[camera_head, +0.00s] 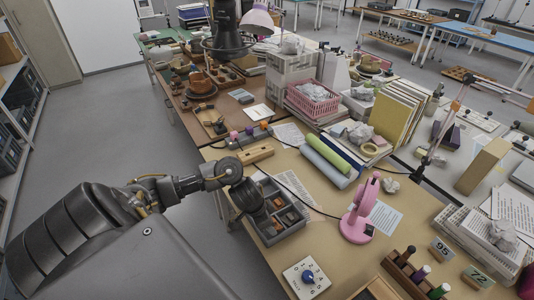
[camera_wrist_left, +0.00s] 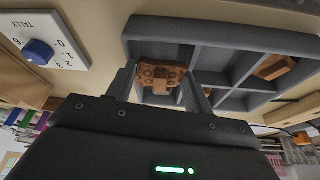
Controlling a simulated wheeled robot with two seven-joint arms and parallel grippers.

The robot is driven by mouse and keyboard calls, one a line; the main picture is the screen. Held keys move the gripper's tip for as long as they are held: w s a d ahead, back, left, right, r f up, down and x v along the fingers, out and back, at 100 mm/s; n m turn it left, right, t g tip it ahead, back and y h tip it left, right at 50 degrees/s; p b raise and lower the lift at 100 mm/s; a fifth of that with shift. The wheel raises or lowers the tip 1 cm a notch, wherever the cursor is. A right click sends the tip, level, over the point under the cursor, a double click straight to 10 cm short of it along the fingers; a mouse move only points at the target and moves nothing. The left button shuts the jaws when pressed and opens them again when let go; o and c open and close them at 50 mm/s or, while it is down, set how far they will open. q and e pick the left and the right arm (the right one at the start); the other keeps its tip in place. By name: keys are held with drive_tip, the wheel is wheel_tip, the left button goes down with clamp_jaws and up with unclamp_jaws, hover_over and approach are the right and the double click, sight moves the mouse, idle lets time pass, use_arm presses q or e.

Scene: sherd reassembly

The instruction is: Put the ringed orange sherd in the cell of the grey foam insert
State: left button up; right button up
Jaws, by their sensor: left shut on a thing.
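The ringed orange sherd (camera_wrist_left: 160,74), with dark ring marks, is between the two fingers of my left gripper (camera_wrist_left: 158,86) in the left wrist view. The gripper is shut on it. The sherd shows over a corner cell of the grey foam insert (camera_wrist_left: 165,29); how far it is above the cell floor I cannot tell. Another orange sherd (camera_wrist_left: 272,67) lies in a different cell. In the head view my left gripper (camera_head: 258,212) is over the left part of the insert (camera_head: 291,233), and its fingertips are hidden. My right gripper is not in view.
A tally box with a blue knob (camera_wrist_left: 38,50) stands beside the insert; it also shows in the head view (camera_head: 307,277). A pink magnifier lamp (camera_head: 358,215) stands right of the insert. Green and blue rolls (camera_head: 328,160) lie behind it.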

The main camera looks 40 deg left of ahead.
use_arm(q)
drive_tip(key=shift+f, duration=0.25)
drive_tip(key=shift+s+f, duration=0.1)
drive_tip(key=shift+f, duration=0.25)
drive_tip(key=shift+s+d+f, duration=0.1)
drive_tip(key=shift+s+f, duration=0.1)
drive_tip(key=shift+f, duration=0.05)
drive_tip(key=o, duration=0.9)
drive_tip(key=shift+s+f, duration=0.1)
drive_tip(key=shift+d+r, duration=0.1)
drive_tip(key=shift+r, duration=0.35)
drive_tip(key=shift+o, duration=0.3)
drive_tip(key=p+v, duration=0.2)
drive_tip(key=v, duration=1)
drive_tip(key=shift+w+p, duration=0.35)
drive_tip(key=shift+w, duration=0.05)
drive_tip(key=shift+s+r, duration=0.15)
drive_tip(key=shift+r, duration=0.15)
